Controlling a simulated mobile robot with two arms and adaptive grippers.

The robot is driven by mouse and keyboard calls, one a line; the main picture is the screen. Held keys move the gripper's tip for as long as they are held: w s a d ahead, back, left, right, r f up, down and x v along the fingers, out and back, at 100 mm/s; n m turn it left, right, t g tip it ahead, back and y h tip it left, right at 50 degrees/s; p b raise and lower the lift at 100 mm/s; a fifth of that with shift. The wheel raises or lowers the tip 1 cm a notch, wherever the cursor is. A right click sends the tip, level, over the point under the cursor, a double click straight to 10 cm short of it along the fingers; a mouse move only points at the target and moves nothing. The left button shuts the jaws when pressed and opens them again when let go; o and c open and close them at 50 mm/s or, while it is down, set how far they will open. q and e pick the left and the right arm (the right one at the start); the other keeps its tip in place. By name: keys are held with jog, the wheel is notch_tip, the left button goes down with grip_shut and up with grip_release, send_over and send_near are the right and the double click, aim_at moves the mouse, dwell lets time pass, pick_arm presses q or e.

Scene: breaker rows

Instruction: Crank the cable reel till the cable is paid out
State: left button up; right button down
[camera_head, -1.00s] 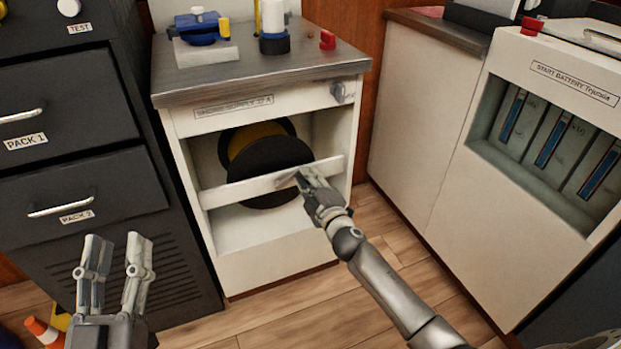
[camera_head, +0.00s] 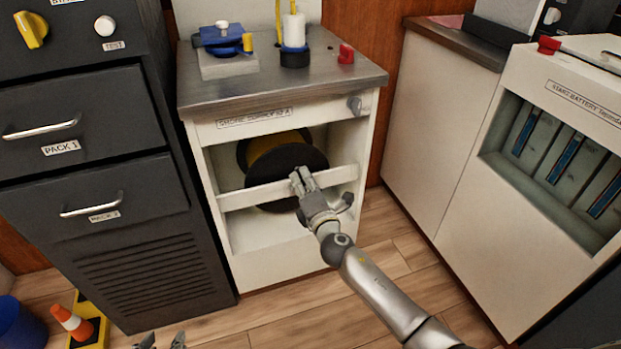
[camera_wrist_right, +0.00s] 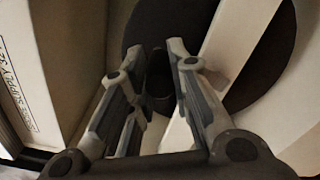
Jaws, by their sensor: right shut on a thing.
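The cable reel has a dark round flange (camera_head: 300,158) with yellow cable (camera_head: 268,144) behind it. It sits in the open bay of the white cabinet, behind a white crossbar (camera_head: 245,197). In the right wrist view the dark flange (camera_wrist_right: 272,62) fills the background. My right gripper (camera_head: 302,181) is at the reel's front, by the crossbar. It is shut on the dark crank handle (camera_wrist_right: 159,82), which shows between its fingers in the wrist view. My left gripper (camera_head: 163,341) shows only its fingertips at the bottom edge, apart and apparently empty.
The cabinet top (camera_head: 330,75) holds a blue vise-like device (camera_head: 221,38), a blue and white cylinder (camera_head: 294,42) and a red knob (camera_head: 346,54). Dark drawers (camera_head: 85,150) stand left, a battery cabinet (camera_head: 480,150) right. An orange cone (camera_head: 72,322) stands at lower left.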

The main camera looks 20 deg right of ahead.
pick_arm(q)
jog(key=shift+s+a+f+g+y+p, duration=0.15)
jog(key=shift+s+a+f+g, duration=0.1)
jog(key=shift+s+f+g, duration=0.4)
jog(key=shift+s+a+f+g+y+p, duration=0.15)
jog(key=shift+s+a+f+g, duration=0.15)
jog(key=shift+s, duration=0.55)
pick_arm(e)
jog(key=shift+s+a+f+n, duration=0.1)
jog(key=shift+a+n, duration=0.85)
jog(key=shift+n, duration=0.15)
jog(key=c, duration=1.3)
grip_release()
jog(key=shift+a, duration=0.1)
pick_arm(q)
jog(key=shift+f, duration=0.1)
pick_arm(e)
jog(key=s, duration=1.2)
jog(key=shift+d, duration=0.35)
